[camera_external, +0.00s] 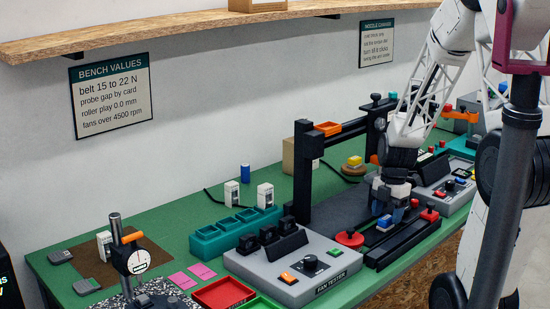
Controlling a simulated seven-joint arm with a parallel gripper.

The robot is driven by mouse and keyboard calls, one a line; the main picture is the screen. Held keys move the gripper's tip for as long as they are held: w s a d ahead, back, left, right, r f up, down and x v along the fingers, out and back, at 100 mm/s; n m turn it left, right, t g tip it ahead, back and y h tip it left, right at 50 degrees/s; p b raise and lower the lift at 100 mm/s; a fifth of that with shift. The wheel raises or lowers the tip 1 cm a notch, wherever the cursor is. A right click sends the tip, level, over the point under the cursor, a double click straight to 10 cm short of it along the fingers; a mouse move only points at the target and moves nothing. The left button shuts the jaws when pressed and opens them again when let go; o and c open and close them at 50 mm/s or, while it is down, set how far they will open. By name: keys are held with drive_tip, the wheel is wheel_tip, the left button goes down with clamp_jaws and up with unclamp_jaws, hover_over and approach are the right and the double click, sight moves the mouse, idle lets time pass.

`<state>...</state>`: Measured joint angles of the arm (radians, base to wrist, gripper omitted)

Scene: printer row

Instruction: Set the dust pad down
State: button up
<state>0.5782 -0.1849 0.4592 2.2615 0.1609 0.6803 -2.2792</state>
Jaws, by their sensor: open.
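My gripper (389,210) points down over the dark bed of the gantry fixture (335,212), right of the middle of the view. Its jaws are open. A small block with a blue top and pale lower part (384,222) sits right below and between the fingertips, by the black rail (402,241). It looks like the dust pad, but it is small and partly covered by the fingers. I cannot tell whether the fingers touch it.
A red round knob (349,238) is close left of the block, and a red button (429,215) is to its right. The grey fan tester (292,265) stands in front. Teal bins (235,232) and a red tray (223,293) are to the left. The gantry post (302,175) rises behind.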

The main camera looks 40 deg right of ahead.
sight(388, 217)
wheel_tip(388, 217, up, 11)
drive_tip(key=d, duration=0.1)
drive_tip(key=shift+d+f, duration=0.15)
drive_tip(key=shift+f, duration=0.05)
idle(0.7)
drive_tip(key=s+a+r+m+t, duration=0.1)
drive_tip(key=s+a+r+m, duration=0.2)
drive_tip(key=a+m, duration=0.3)
drive_tip(key=s+a+r+m+h, duration=0.1)
drive_tip(key=s+a+r+m, duration=0.2)
drive_tip(key=a, duration=0.7)
drive_tip(key=s+a+r+m+t, duration=0.1)
drive_tip(key=s+a+r+m, duration=0.3)
drive_tip(key=a+r+m, duration=0.2)
drive_tip(key=a+m, duration=0.2)
drive_tip(key=m, duration=0.1)
drive_tip(key=shift+a+r+t, duration=0.25)
drive_tip(key=shift+r+t, duration=0.05)
